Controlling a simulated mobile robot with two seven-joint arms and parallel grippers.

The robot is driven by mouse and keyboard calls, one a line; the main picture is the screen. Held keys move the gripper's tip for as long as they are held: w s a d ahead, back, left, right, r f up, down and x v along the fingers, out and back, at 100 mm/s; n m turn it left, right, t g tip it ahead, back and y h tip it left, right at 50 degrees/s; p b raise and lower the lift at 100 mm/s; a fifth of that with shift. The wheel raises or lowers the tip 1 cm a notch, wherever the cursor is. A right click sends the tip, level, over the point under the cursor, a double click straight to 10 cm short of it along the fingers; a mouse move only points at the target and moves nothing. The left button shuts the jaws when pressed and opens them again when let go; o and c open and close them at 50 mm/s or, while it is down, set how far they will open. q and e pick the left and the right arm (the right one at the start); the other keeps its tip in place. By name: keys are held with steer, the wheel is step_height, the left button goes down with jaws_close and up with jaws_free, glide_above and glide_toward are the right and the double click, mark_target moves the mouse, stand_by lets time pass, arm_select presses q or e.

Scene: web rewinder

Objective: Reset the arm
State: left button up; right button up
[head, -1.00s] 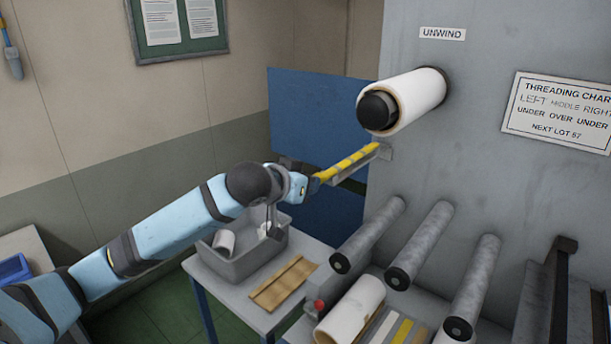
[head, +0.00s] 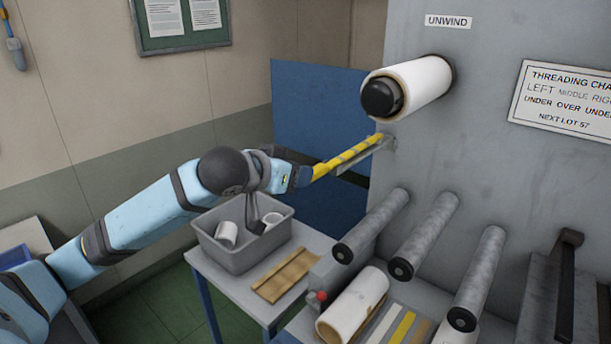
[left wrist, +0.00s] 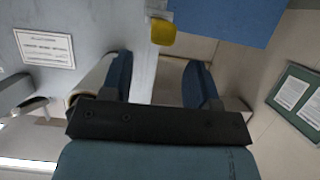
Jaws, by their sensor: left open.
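The yellow arm with dark stripes (head: 345,160) sticks out to the left from a small bracket on the grey machine panel, below the unwind roll (head: 415,85). Its rounded yellow end also shows in the left wrist view (left wrist: 163,32), at the top middle. My left gripper (head: 296,172) is at the free, left end of this arm. In the left wrist view, my left gripper (left wrist: 158,78) has its two blue fingers wide apart with nothing between them; the yellow end lies beyond the fingertips. Contact cannot be told. My right gripper is not in view.
A grey bin (head: 238,250) with white rolls stands on a side table (head: 222,285) below my left arm, beside a brown slatted piece (head: 286,275). Several grey rollers (head: 425,235) jut from the panel at lower right. A blue panel (head: 315,110) stands behind the yellow arm.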

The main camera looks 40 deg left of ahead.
arm_select(q)
steer(key=b+v, duration=0.4)
steer(key=v, duration=0.4)
steer(key=w+d+f+g+h, duration=0.1)
steer(key=w+d+f, duration=0.1)
steer(key=f, duration=1.1)
steer(key=w+d+f+h, duration=0.1)
steer(key=w+d+f, duration=0.1)
steer(key=f, duration=1.1)
steer(key=s+d+f, duration=0.4)
steer(key=s+f, duration=0.2)
steer(key=f, duration=0.3)
steer(key=s+d+f+m+g, duration=0.1)
steer(key=s+d+f, duration=0.4)
steer(key=f, duration=0.3)
steer(key=s+d+f+m, duration=0.1)
steer(key=s+d+f, duration=0.4)
steer(key=s+f, duration=0.2)
step_height(320, 180, down, 3)
steer(key=shift+s+r, duration=0.2)
